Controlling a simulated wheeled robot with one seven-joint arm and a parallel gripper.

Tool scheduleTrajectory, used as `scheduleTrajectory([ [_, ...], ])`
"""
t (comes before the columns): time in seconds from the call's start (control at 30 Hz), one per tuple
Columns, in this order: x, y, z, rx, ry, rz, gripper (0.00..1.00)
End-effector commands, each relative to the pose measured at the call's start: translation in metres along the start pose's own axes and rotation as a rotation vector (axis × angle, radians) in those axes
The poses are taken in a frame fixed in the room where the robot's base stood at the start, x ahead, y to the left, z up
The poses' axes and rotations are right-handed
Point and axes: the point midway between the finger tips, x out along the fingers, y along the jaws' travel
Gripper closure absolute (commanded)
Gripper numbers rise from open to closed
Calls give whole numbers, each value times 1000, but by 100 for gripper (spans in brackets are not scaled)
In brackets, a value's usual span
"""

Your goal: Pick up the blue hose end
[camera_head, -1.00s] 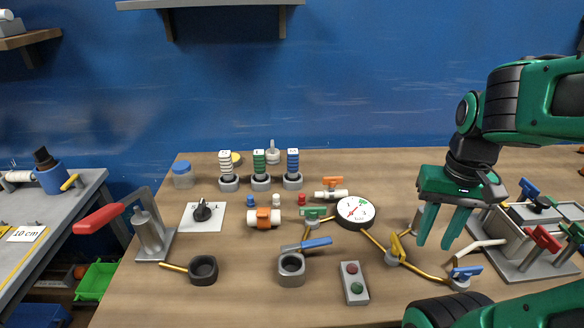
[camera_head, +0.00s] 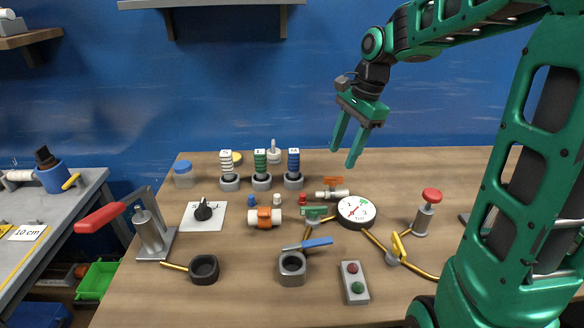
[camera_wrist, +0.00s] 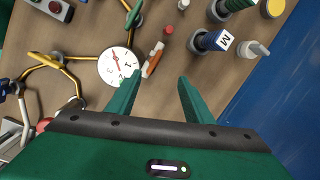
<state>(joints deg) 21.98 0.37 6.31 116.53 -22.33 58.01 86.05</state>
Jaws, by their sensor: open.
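The blue hose end (camera_head: 293,162), banded blue and white with a white letter cap, stands upright in a grey ring holder (camera_head: 293,181) at the back of the bench. It is the rightmost of three. In the wrist view the blue hose end (camera_wrist: 212,41) shows an "M" on its cap, at the upper right beyond my fingers. My gripper (camera_head: 343,158) is open and empty, pointing down, above the bench and right of the blue hose end in the head view. Its spread fingers also show in the wrist view (camera_wrist: 159,78). Nothing lies between the fingertips.
The green hose end (camera_head: 260,164) and a black-and-white one (camera_head: 227,168) stand left of the blue one. A white stopper (camera_head: 273,153) stands behind. A round gauge (camera_head: 356,211), an orange-handled valve (camera_head: 332,190) and a red-topped post (camera_head: 426,208) are to the right.

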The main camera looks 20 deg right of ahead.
Motion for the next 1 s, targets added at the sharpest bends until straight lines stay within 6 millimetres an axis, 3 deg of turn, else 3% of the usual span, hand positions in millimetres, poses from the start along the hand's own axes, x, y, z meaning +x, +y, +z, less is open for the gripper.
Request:
scheduleTrajectory([
  [0.03,3,-17,4,48,-24,-3,53],
  [0.2,10,-65,24,230,-110,-9,53],
  [0.4,14,-96,39,369,-182,0,53],
  [0.57,19,-104,46,404,-201,6,53],
  [0.8,52,-104,53,406,-201,8,53],
  [1.0,68,-105,55,406,-200,5,53],
])
